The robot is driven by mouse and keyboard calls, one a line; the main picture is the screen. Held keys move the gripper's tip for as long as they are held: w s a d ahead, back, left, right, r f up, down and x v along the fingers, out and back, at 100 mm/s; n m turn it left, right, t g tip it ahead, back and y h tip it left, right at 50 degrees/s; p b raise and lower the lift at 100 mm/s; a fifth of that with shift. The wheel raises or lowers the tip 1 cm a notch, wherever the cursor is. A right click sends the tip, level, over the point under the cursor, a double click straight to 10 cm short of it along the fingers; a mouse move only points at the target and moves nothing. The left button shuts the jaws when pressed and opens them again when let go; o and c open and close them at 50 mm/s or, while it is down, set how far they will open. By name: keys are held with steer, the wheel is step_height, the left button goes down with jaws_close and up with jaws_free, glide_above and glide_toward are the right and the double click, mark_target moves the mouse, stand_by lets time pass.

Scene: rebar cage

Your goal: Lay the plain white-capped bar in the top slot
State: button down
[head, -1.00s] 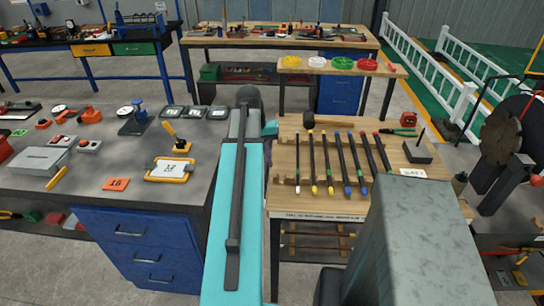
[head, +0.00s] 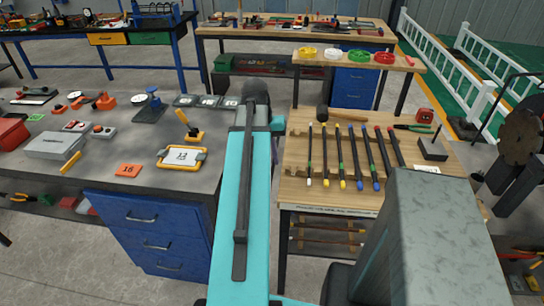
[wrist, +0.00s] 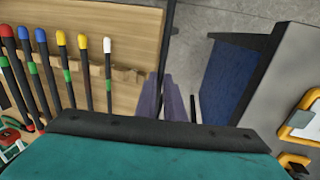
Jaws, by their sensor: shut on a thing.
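A white-capped bar (head: 310,155) with a green band lies leftmost in a row of bars on the wooden table; it also shows in the wrist view (wrist: 108,75). I see no plain white-capped bar among them. My gripper (wrist: 166,96) shows in the wrist view as two purple-grey jaws beside the table's edge, to the right of that bar. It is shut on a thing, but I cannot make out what. In the head view my arm hides it. No top slot can be picked out.
More bars with yellow (head: 342,155), blue (head: 371,155) and red caps lie on the wooden table (head: 455,162). A mallet (head: 322,112) lies behind them. A grey workbench (head: 90,165) with blue drawers stands left. A narrow floor gap separates the two.

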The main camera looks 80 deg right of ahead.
stand_by(0.4)
steer(key=w+a+n, duration=0.1)
steer(key=w+n, duration=0.1)
steer(key=w, duration=0.4)
steer(key=w+a+n, duration=0.1)
steer(key=w+a, duration=0.1)
steer(key=w, duration=0.5)
steer(key=w+a+n+h, duration=0.1)
steer(key=w+a+n, duration=0.1)
steer(key=w, duration=0.4)
steer(key=shift+w+a+r+n, duration=0.2)
steer(key=shift+w+n, duration=0.1)
steer(key=shift+w, duration=0.1)
steer(key=w+a+n+t+h, duration=0.15)
steer(key=w+a+n, duration=0.95)
steer(key=w+a, duration=1.75)
steer(key=w+a+n+t, duration=0.1)
steer(key=w+a+n, duration=0.1)
steer(key=a, duration=0.9)
steer(key=w+a+n, duration=0.3)
steer(key=a, duration=0.8)
steer(key=shift+w+a+r+n+t+y, duration=0.25)
steer(key=shift+a+r+n+t+y, duration=0.1)
steer(key=shift+a+n, duration=0.05)
step_height(320, 180, up, 5)
steer(key=p, duration=0.5)
steer(key=shift+r, duration=0.15)
